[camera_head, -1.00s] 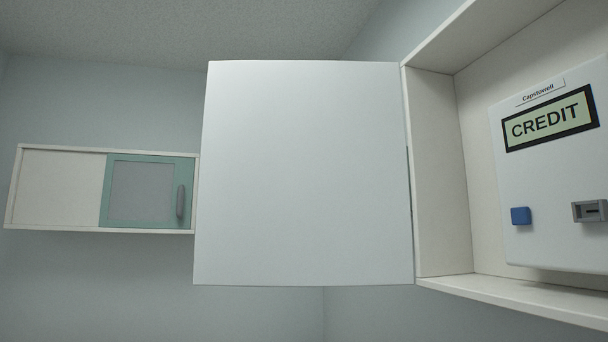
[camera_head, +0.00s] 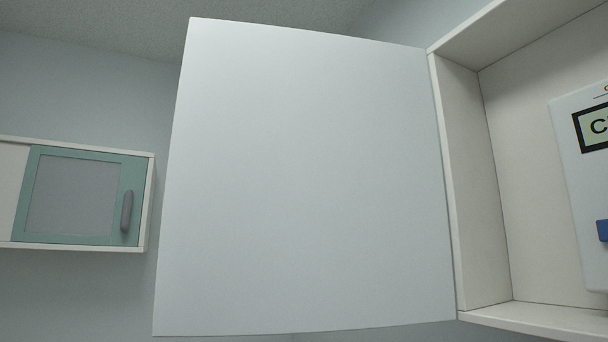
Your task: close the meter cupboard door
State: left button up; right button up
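The meter cupboard door (camera_head: 305,185) is a plain pale panel that stands wide open and fills the middle of the head view. Its right edge meets the left side of the open meter cupboard (camera_head: 470,180). Inside the cupboard, a white meter (camera_head: 580,200) is cut off by the right edge of the picture. Part of its display and a blue button (camera_head: 602,230) show. No handle shows on this face of the door. Neither of my grippers is in view.
A wall cabinet (camera_head: 150,200) with a teal-framed sliding door (camera_head: 78,197) and a grey handle (camera_head: 127,211) hangs at the left, beyond the door. Bare wall shows below it. The cupboard's bottom board (camera_head: 530,318) juts out at the lower right.

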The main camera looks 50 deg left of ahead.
aim_at(304, 193)
jog(key=j+z, duration=0.15)
jog(key=j, duration=0.25)
jog(key=k+j+z, duration=0.15)
jog(key=j, duration=0.25)
jog(key=j+z, duration=0.15)
jog(key=j, duration=0.3)
jog(key=k+j+z, duration=0.15)
jog(key=j, duration=0.2)
jog(key=k+j+z, duration=0.15)
jog(key=j, duration=0.25)
jog(key=j+z, duration=0.2)
jog(key=j, duration=0.25)
jog(key=k+j+z, duration=0.2)
jog(key=j, duration=0.25)
jog(key=j+z, duration=0.2)
jog(key=j, duration=0.2)
jog(key=k, duration=0.05)
